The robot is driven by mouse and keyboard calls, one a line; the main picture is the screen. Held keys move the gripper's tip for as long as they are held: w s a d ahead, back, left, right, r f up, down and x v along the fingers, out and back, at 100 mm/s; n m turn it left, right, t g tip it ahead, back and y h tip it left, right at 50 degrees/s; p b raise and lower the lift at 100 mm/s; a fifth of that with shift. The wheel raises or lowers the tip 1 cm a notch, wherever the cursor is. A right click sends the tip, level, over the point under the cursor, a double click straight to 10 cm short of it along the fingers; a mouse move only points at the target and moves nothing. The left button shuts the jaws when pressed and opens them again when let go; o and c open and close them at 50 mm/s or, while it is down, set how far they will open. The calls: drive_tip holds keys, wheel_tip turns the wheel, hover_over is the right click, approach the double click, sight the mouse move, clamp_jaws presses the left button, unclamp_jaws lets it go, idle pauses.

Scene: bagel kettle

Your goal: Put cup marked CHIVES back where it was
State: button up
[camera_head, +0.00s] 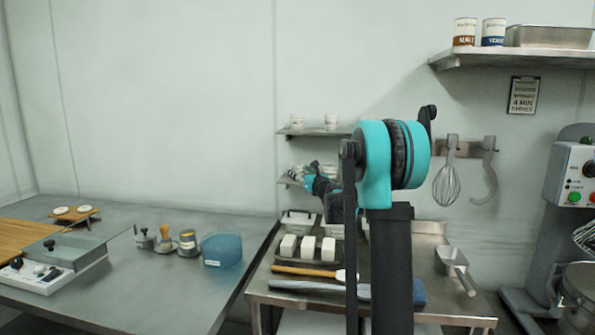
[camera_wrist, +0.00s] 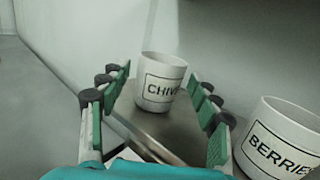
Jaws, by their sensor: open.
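The white cup marked CHIVES (camera_wrist: 162,78) stands upright on a metal shelf in the wrist view, its label facing me. My gripper (camera_wrist: 157,98) is open, with its fingers on either side of the cup and gaps visible between the pads and the cup. In the head view my gripper (camera_head: 316,180) is at the lower of two small wall shelves; the cup there is largely hidden by my arm. A second white cup marked BERRIES (camera_wrist: 284,140) stands to the right, close to my right finger.
The upper small shelf (camera_head: 312,132) holds two more cups just above. Below is a metal table (camera_head: 262,290) with white blocks and tools. A blue container (camera_head: 222,250) stands on the left counter. The wall is close behind the shelf.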

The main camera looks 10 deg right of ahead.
drive_tip(key=v, duration=0.9)
